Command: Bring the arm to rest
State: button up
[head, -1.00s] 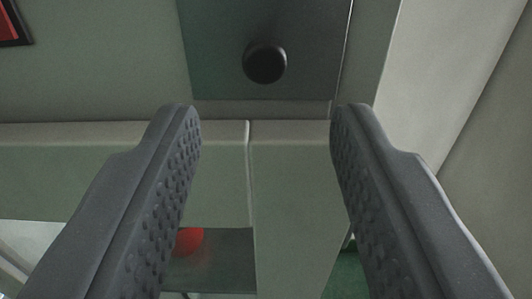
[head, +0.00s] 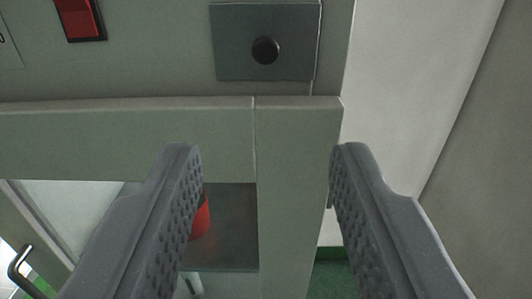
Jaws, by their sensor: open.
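My gripper (head: 266,165) is in the lower middle of the head view. Its two dark grey ribbed fingers are wide apart with nothing between them. Beyond it stands a grey-green machine cabinet (head: 90,145). A dark panel (head: 235,50) with a round black knob (head: 265,50) is on the cabinet's upper part, above and beyond the fingertips. The fingers look clear of the knob and the panel.
A red switch (head: 80,18) is at the upper left. A red object (head: 202,220) shows in an opening below, partly hidden by the left finger. A metal handle (head: 22,270) is at the lower left. A pale wall (head: 410,90) is right, with green floor (head: 335,275) below.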

jog(key=w+a+r+n+t+h+b, duration=0.1)
jog(key=w+a+r+h+b, duration=0.15)
jog(key=w+r, duration=0.5)
jog(key=w+a+r+n+h+b, duration=0.1)
jog(key=w+a+r+h, duration=0.3)
jog(key=r, duration=0.6)
jog(key=w+a+r+m+h+b, duration=0.1)
jog(key=a+r+m, duration=0.1)
jog(key=a+r, duration=0.5)
jog(key=s+a+r+g+y+b, duration=0.1)
jog(key=s+a, duration=0.5)
jog(key=a, duration=0.6)
jog(key=s+a+r+g+y+b, duration=0.2)
jog(key=s+a+y, duration=0.3)
jog(key=a, duration=0.7)
jog(key=shift+s+r+m+g+b, duration=0.35)
jog(key=shift+s+r+b, duration=0.25)
jog(key=shift+r, duration=0.3)
